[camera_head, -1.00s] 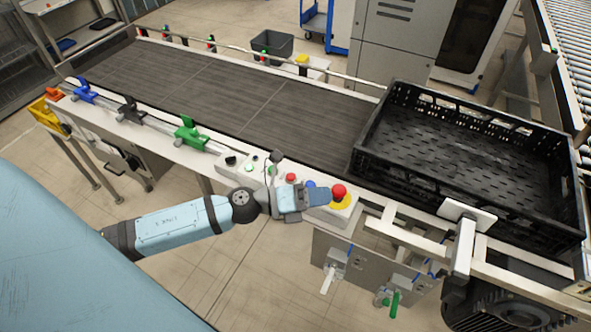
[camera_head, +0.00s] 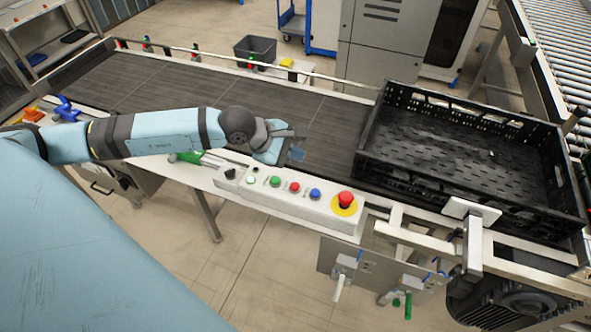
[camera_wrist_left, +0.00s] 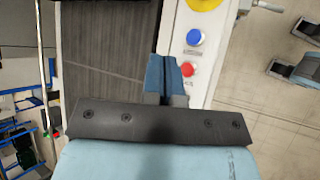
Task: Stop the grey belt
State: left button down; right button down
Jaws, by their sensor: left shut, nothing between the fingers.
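The grey belt (camera_head: 180,85) runs from the far left to under a black crate (camera_head: 455,190) at the right. The control panel (camera_head: 310,208) on its near rail has a green button (camera_head: 275,181), a red button (camera_head: 294,187), a blue button (camera_head: 315,194) and a red mushroom button (camera_head: 345,199) on a yellow base. My left gripper (camera_head: 297,152) is shut and empty, over the belt's near side, just behind the panel. In the left wrist view, its fingers (camera_wrist_left: 164,72) show beside the red button (camera_wrist_left: 187,69) and blue button (camera_wrist_left: 194,37). My right gripper is out of view.
A white-topped bracket (camera_head: 471,210) stands at the crate's near side. Colored clamps, one blue (camera_head: 66,108), sit along the near rail at left. A grey bin (camera_head: 262,50) and grey cabinet (camera_head: 385,50) stand behind the belt. The belt's middle is clear of objects.

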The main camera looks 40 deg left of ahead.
pick_arm(q)
jog(key=shift+f, duration=0.1)
jog(key=b, duration=0.4)
send_over(294, 187)
notch_tip(294, 187, down, 8)
jog(key=shift+d+r, duration=0.1)
jog(key=shift+r, duration=0.05)
jog(key=shift+f, duration=0.55)
jog(key=shift+r, duration=0.1)
jog(key=shift+b, duration=0.35)
dwell(1.0)
jog(key=shift+f+b, duration=0.5)
